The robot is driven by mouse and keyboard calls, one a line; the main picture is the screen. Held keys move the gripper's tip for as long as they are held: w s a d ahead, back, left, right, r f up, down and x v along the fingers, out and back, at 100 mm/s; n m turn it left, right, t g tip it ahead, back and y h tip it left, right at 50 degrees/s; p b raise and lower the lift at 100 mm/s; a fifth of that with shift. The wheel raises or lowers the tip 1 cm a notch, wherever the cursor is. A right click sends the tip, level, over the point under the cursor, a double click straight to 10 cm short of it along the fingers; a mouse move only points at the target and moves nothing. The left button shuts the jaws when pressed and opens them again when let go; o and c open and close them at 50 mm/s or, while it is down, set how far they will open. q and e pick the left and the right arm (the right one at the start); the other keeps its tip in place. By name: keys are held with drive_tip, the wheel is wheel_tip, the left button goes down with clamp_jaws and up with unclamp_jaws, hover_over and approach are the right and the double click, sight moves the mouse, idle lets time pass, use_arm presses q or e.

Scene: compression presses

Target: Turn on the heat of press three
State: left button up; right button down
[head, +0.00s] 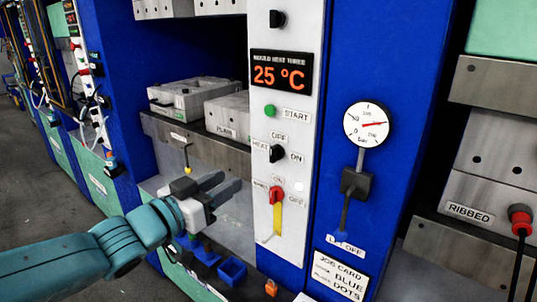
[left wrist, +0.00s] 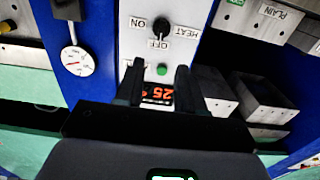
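The heat knob (head: 277,153) is a black dial on the white panel of the press whose display (head: 281,75) reads "MOULD HEAT THREE 25 °C". Labels mark HEAT to its left, OFF above and ON to its right; its exact pointing is hard to tell. In the left wrist view the panel is upside down, with the knob (left wrist: 161,26) beyond the fingertips. My left gripper (head: 226,187) is open and empty, left of the panel and lower than the knob, apart from it. Its two dark fingers (left wrist: 156,78) stand apart in the wrist view. My right gripper is not seen.
A green START button (head: 270,110) sits above the knob, and a red and yellow switch (head: 277,205) below it. A pressure gauge (head: 367,124) and lever are to the right. Metal moulds (head: 185,97) stand on a shelf to the left; blue bins (head: 232,271) are below.

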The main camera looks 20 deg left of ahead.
sight(271, 155)
use_arm(q)
drive_tip(key=p+x, duration=0.2)
drive_tip(key=x, duration=1.1)
drive_tip(key=shift+a+f+p, duration=0.1)
drive_tip(key=shift+p, duration=0.3)
drive_tip(key=shift+w, duration=0.6)
drive_tip(key=shift+d, duration=0.25)
drive_tip(key=shift+w, duration=0.1)
clamp_jaws()
